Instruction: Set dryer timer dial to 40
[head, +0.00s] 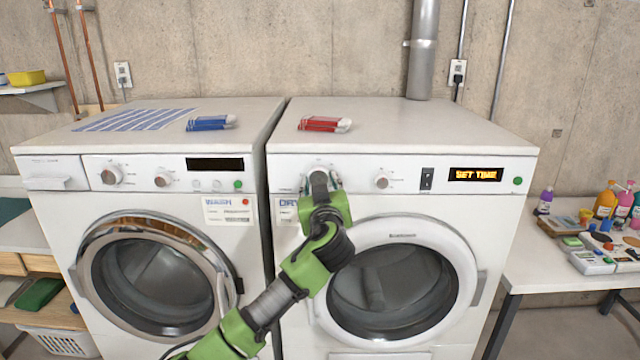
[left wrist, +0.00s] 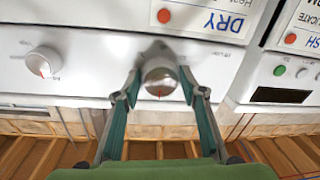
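The dryer (head: 400,205) is the white machine on the right, marked DRY. Its left dial (left wrist: 160,77) is a round silver knob with a red pointer mark pointing down in the left wrist view. My left gripper (head: 322,183) is at this dial in the head view and hides most of it. In the left wrist view the gripper (left wrist: 160,85) has one finger on each side of the dial, spread, with what look like narrow gaps. The dryer's display (head: 476,174) reads SET TIME. The dial's scale numbers are too small to read. My right gripper is not in view.
A second dryer dial (head: 382,181), a black switch (head: 427,178) and a green button (head: 518,181) are to the right. The washer (head: 150,215) stands on the left. Red cloth (head: 324,124) lies on the dryer top. A cluttered side table (head: 570,270) is at right.

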